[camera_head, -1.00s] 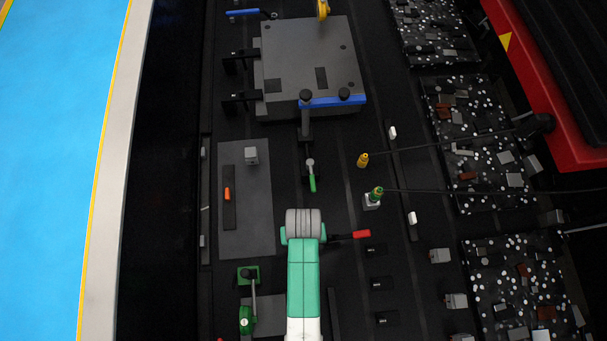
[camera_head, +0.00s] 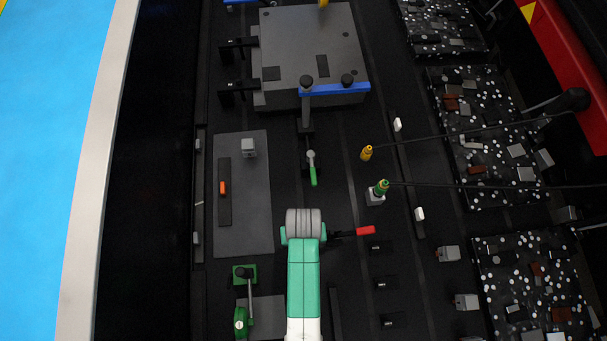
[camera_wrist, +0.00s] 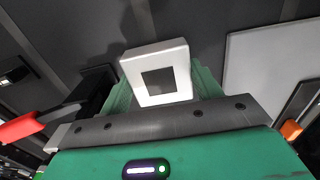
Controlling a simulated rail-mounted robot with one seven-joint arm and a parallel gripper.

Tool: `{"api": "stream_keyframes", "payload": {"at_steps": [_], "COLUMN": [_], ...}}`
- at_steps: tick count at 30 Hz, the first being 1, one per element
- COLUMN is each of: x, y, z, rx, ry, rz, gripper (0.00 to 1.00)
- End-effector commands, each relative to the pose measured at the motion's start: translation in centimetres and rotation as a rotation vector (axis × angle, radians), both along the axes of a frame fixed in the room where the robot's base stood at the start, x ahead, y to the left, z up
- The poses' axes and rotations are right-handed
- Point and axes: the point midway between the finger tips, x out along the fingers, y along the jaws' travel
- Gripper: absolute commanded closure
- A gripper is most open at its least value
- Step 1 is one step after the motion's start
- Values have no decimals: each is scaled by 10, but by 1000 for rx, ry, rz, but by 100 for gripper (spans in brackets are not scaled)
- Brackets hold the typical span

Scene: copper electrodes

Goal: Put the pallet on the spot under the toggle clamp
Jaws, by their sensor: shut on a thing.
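In the wrist view, a white square block with a dark square on its face, which I take for the pallet (camera_wrist: 177,53), sits between the green fingers of my gripper (camera_wrist: 160,88). The gripper is shut on it. Dark floor surface shows beyond the block. In the head view my arm hides the gripper and the block. A red-handled lever (camera_head: 365,231), which looks like a toggle clamp, is just right of my wrist; its red handle also shows in the wrist view (camera_wrist: 22,129). A green-handled clamp (camera_head: 312,173) stands farther up. I cannot tell which clamp is meant.
A grey plate (camera_head: 257,215) with a small grey block and an orange part lies left of my arm. A green device (camera_head: 243,285) stands at lower left. A large grey block (camera_head: 310,45) with a blue bar is at the top. Yellow (camera_head: 367,153) and green (camera_head: 381,187) connectors trail cables rightward.

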Motion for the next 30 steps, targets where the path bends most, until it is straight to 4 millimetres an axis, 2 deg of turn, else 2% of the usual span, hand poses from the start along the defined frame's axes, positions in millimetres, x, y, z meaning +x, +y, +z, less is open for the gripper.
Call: {"api": "stream_keyframes", "payload": {"at_steps": [15, 16, 19, 30], "x": [1, 1, 0, 0], "y": [0, 0, 0, -1], "z": [-10, -10, -10, -8], "rx": [0, 0, 0, -1], "ry": [-1, -1, -1, 0], "rz": [0, 0, 0, -2], "gripper": [77, 31, 11, 11]}}
